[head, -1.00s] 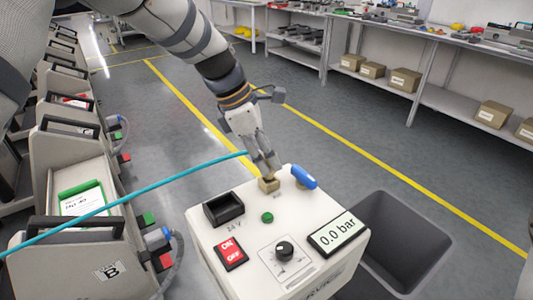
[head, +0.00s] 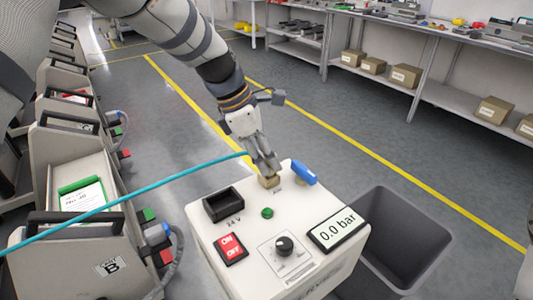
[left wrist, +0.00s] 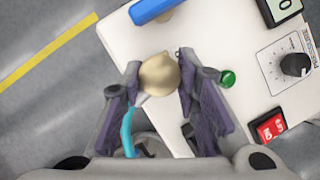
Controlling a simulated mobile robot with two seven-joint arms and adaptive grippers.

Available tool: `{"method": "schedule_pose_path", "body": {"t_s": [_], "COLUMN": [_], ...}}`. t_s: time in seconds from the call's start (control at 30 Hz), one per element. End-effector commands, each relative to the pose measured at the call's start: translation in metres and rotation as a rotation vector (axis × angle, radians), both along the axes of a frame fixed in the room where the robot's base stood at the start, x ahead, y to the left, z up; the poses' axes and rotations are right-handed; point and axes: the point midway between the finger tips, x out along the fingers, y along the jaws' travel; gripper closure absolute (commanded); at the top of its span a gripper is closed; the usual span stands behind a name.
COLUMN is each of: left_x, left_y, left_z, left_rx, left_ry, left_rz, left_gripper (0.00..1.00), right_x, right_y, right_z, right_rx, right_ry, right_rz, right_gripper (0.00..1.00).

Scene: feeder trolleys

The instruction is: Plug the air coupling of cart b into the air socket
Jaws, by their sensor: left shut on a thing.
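My left gripper (head: 266,170) is shut on the air coupling at the end of the teal hose (head: 150,186). The fingers hide most of the coupling. The fingertips are right over the brass air socket (head: 270,182) on top of the white service box (head: 207,238). In the left wrist view, a round brass part (left wrist: 160,74) shows between the fingertips, and the teal hose (left wrist: 128,132) runs back beneath the gripper. I cannot tell whether the coupling is seated in the socket. The display (head: 337,231) reads 0.0 bar. My right gripper is not in view.
A blue valve lever (head: 304,173) is just right of the socket. The box also bears a black 24 V socket (head: 223,205), a green button (head: 267,213), a red switch (head: 230,248) and a knob (head: 284,243). Cart B (head: 75,263) stands left; a grey bin (head: 405,240) right.

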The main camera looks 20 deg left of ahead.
Motion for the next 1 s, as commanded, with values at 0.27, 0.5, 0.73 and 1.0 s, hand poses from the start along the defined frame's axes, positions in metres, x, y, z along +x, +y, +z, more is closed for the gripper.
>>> {"method": "schedule_pose_path", "body": {"t_s": [0.27, 0.5, 0.73, 1.0], "left_x": [0.000, 0.000, 0.000, -0.004], "left_y": [0.000, 0.000, 0.000, 0.013], "left_z": [-0.004, -0.006, -0.006, 0.028], "left_rx": [0.000, -0.001, 0.000, 0.000], "left_ry": [-0.001, -0.001, 0.000, -0.005], "left_rz": [0.000, 0.000, 0.000, 0.002], "left_gripper": [1.00, 0.49, 0.48, 0.48], "right_x": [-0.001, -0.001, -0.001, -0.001], "right_y": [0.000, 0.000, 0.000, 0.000], "right_z": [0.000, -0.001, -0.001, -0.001], "right_rx": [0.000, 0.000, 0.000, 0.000], "right_ry": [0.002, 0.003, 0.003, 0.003], "right_rz": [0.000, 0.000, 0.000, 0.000], "right_gripper": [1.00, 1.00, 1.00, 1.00]}}
